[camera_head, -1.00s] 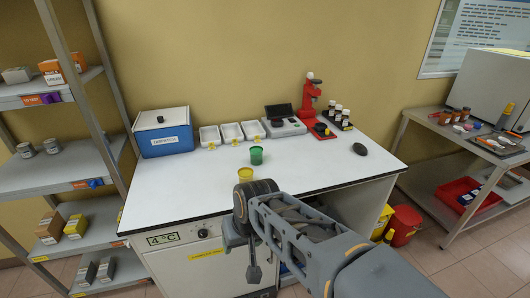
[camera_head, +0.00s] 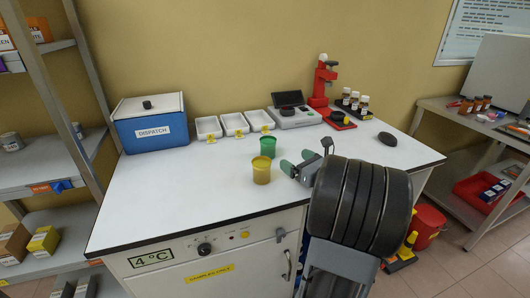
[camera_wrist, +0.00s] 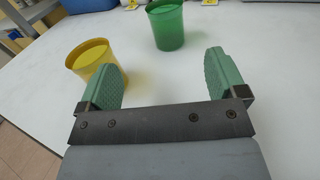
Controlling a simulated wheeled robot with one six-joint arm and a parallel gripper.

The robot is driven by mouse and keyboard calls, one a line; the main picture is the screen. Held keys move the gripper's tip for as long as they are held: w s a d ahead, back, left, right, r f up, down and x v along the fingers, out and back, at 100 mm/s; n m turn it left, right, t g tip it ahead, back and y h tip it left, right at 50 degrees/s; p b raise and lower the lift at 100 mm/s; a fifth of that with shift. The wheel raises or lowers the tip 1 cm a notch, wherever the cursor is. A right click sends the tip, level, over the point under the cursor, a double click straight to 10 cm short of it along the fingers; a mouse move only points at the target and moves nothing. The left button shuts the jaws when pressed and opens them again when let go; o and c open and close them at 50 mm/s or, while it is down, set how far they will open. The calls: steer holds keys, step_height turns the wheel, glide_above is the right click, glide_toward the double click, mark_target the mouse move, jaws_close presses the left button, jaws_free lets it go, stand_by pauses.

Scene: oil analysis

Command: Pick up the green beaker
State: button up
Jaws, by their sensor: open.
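The green beaker (camera_head: 267,147) stands upright on the white bench top, behind and slightly right of a yellow beaker (camera_head: 261,170). In the wrist view the green beaker (camera_wrist: 167,27) is beyond my fingertips, roughly between their lines and apart from them. The yellow beaker (camera_wrist: 93,66) is close beside the left finger in that view; I cannot tell whether they touch. My gripper (camera_head: 296,162) is open and empty, low over the bench, to the right of both beakers in the head view. Its green pads (camera_wrist: 163,68) show in the wrist view.
Behind the beakers stand white trays (camera_head: 234,123), a blue dispatch box (camera_head: 150,122), a scale (camera_head: 294,112) and a red instrument (camera_head: 322,84). A dark mouse-like object (camera_head: 387,138) lies at right. The bench's left part is clear.

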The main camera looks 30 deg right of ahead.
mark_target(273, 144)
steer(key=w, duration=0.6)
steer(key=shift+w, duration=0.3)
steer(key=shift+w+a+r, duration=0.1)
steer(key=shift+w+a, duration=0.05)
steer(key=shift+w, duration=1.4)
steer(key=shift+w+a, duration=0.1)
steer(key=shift+w, duration=1.45)
steer(key=c, duration=1)
